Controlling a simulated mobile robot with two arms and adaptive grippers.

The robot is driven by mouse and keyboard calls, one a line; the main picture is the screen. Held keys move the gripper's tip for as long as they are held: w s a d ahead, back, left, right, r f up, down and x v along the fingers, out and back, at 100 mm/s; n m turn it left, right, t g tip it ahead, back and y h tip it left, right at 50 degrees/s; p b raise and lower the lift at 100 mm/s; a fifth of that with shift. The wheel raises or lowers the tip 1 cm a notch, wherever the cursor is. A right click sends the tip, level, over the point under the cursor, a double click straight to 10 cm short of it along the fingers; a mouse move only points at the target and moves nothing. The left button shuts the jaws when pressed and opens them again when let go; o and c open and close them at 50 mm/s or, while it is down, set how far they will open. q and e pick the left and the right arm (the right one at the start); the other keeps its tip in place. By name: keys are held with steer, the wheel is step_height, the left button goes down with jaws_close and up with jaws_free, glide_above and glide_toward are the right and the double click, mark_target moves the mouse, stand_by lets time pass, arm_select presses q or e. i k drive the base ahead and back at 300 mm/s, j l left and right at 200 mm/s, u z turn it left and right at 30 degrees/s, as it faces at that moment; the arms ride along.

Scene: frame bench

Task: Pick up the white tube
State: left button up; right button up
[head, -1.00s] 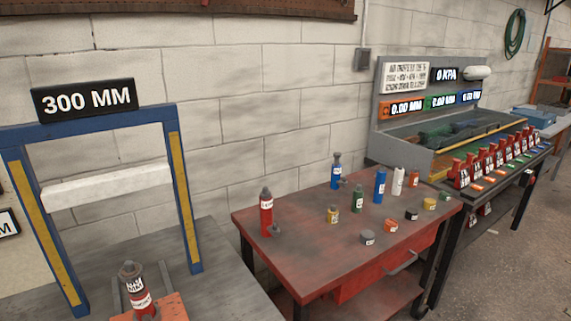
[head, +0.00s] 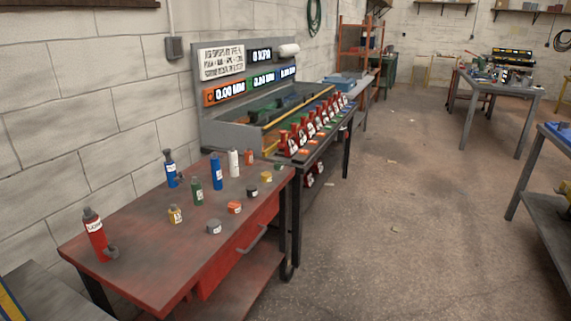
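A white tube (head: 234,163) stands upright near the back right of the red table (head: 150,260). A taller-looking blue cylinder (head: 216,170) stands just left of it, and a small orange-red piece (head: 249,157) is just right of it. Neither of my grippers shows in the head view.
The table also holds a red bottle (head: 95,233), a blue bottle (head: 170,168), a green bottle (head: 197,191) and several small low pieces. A test bench (head: 225,127) with displays and a row of red jacks adjoins behind. Open concrete floor (head: 400,220) lies to the right.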

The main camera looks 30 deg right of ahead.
mark_target(233, 159)
steer(key=z, duration=0.7)
steer(key=u, duration=1.8)
steer(key=z, duration=1.75)
steer(key=i+l+u, duration=0.15)
steer(key=u, duration=0.3)
steer(key=i+l+u, duration=0.15)
steer(key=u, duration=0.25)
steer(key=i+l+u, duration=0.1)
steer(key=l, duration=0.3)
steer(key=i+l+u, duration=0.1)
steer(key=i+l, duration=0.3)
steer(key=l, duration=0.35)
steer(key=i+l+u, duration=0.15)
steer(key=l, duration=0.3)
steer(key=i+l+u, duration=0.1)
steer(key=l, duration=0.3)
steer(key=i+l+u, duration=0.1)
steer(key=l, duration=0.3)
steer(key=i, duration=0.05)
